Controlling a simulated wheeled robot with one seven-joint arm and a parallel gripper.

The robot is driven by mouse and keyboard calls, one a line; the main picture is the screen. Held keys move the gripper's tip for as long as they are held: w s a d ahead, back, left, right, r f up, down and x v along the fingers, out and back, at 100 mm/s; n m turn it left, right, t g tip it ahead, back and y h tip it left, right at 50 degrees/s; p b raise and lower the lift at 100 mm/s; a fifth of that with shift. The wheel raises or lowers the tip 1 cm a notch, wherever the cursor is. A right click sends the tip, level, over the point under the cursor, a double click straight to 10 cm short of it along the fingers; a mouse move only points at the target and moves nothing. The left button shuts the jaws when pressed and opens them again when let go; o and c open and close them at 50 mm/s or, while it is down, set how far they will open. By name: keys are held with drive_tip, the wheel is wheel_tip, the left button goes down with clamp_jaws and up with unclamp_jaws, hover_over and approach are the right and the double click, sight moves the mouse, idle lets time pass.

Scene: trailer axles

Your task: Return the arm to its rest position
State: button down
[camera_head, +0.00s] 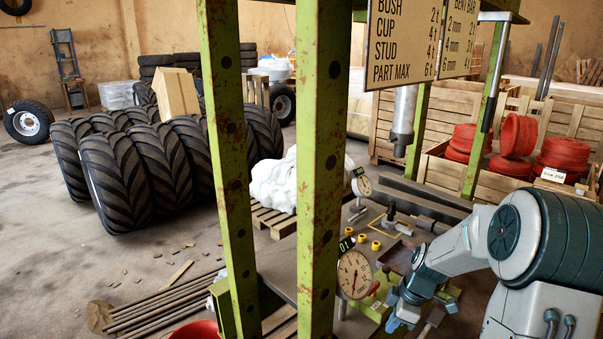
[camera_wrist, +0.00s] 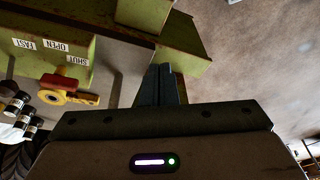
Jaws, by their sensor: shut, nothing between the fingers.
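My arm shows at the lower right of the head view. My gripper (camera_wrist: 160,84) is shut and empty in the wrist view, its dark fingers together in front of a green metal part (camera_wrist: 110,22) of the press. In the head view the arm's end (camera_head: 396,306) hangs low, right of the pressure gauge (camera_head: 354,274); its fingertips cannot be made out there. A red and yellow valve handle (camera_wrist: 66,90) is left of the fingers in the wrist view, beside labels reading FAST, OPEN and SHUT. I cannot tell whether the fingers touch the green part.
Green press posts (camera_head: 318,170) stand close in front, with a ram (camera_head: 404,115) above a bench (camera_head: 385,225) holding small yellow parts. Large tyres (camera_head: 125,175) and metal bars (camera_head: 165,305) lie left. Open floor (camera_head: 45,240) is at far left.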

drive_tip(key=s+a+r+m+t+h, duration=0.1)
drive_tip(key=s+a+r+m, duration=0.2)
drive_tip(key=s+r+m, duration=0.4)
drive_tip(key=s+a+r+m+t+h, duration=0.1)
drive_tip(key=s+a+r+m, duration=0.3)
drive_tip(key=s, duration=1)
wheel_tip(320, 180, up, 4)
drive_tip(key=m, duration=0.3)
drive_tip(key=shift+m+h, duration=0.3)
drive_tip(key=shift+h, duration=0.1)
